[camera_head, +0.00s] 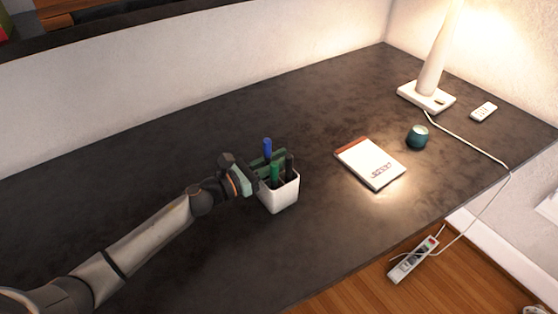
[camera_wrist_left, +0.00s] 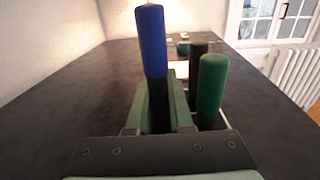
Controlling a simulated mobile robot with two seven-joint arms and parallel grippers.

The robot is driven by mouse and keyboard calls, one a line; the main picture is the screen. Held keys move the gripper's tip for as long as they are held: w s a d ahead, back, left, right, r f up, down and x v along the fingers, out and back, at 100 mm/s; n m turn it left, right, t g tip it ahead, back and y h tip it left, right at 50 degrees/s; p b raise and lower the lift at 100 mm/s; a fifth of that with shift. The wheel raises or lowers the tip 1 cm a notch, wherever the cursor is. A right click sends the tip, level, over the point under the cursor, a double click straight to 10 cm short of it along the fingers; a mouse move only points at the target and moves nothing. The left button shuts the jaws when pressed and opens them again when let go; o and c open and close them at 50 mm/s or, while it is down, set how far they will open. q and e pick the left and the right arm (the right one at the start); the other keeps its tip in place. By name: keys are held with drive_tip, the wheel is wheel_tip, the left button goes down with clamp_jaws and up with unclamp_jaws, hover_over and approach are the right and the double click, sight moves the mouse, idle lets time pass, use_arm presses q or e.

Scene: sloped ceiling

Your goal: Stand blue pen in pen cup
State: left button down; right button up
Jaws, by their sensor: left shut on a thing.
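My left gripper (camera_head: 268,161) reaches in from the left at the far side of the white pen cup (camera_head: 281,198). Its green-padded fingers are shut on the blue pen (camera_head: 267,147), which stands roughly upright. In the left wrist view the blue pen (camera_wrist_left: 151,42) rises between the fingers (camera_wrist_left: 163,100), blue on top and dark below. Its lower end is hidden, so I cannot tell whether it is inside the cup. A green pen (camera_head: 275,173) and a black pen (camera_head: 289,163) stand in the cup; the green pen (camera_wrist_left: 211,85) is close beside the fingers.
A notebook (camera_head: 371,164) lies right of the cup, with a teal candle jar (camera_head: 417,137) beyond it. A white lamp (camera_head: 427,96) and a small white device (camera_head: 484,111) are at the far right. A cord runs over the desk's right edge. The desk's left part is clear.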

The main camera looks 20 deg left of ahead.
use_arm(q)
drive_tip(key=shift+f+b, duration=0.3)
drive_tip(key=shift+b, duration=0.05)
drive_tip(key=c, duration=0.8)
unclamp_jaws()
drive_tip(key=shift+r, duration=0.1)
drive_tip(key=v, duration=0.4)
drive_tip(key=b+v, duration=0.1)
drive_tip(key=v, duration=0.7)
drive_tip(key=shift+r, duration=0.3)
